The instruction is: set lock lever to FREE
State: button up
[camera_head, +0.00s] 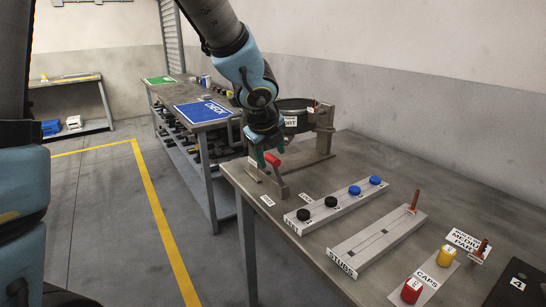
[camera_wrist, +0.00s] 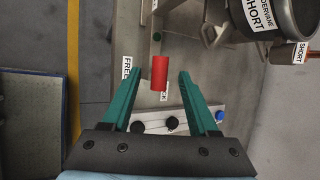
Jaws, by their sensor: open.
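The lock lever's red handle (camera_head: 272,159) stands at the near left of the bench, on a grey arm and bracket. In the wrist view the red handle (camera_wrist: 159,72) lies between the two green fingers of my gripper (camera_wrist: 160,76), with a gap on each side. My gripper (camera_head: 266,152) is open and reaches down at the handle in the head view. A FREE label (camera_wrist: 126,72) lies left of the handle, by the left fingertip. Another label (camera_wrist: 163,94), partly hidden, lies just below the handle; its text is unreadable.
A dark round part marked SHORT (camera_wrist: 262,20) sits close by at the upper right. Red and yellow caps (camera_head: 411,290) are nearer. A blue DECK board (camera_head: 203,112) is behind.

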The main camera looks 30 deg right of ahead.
jog(key=p+v, duration=0.1)
jog(key=v, duration=0.3)
jog(key=shift+s+r, duration=0.15)
jog(key=shift+r, duration=0.1)
jog(key=shift+c, duration=0.2)
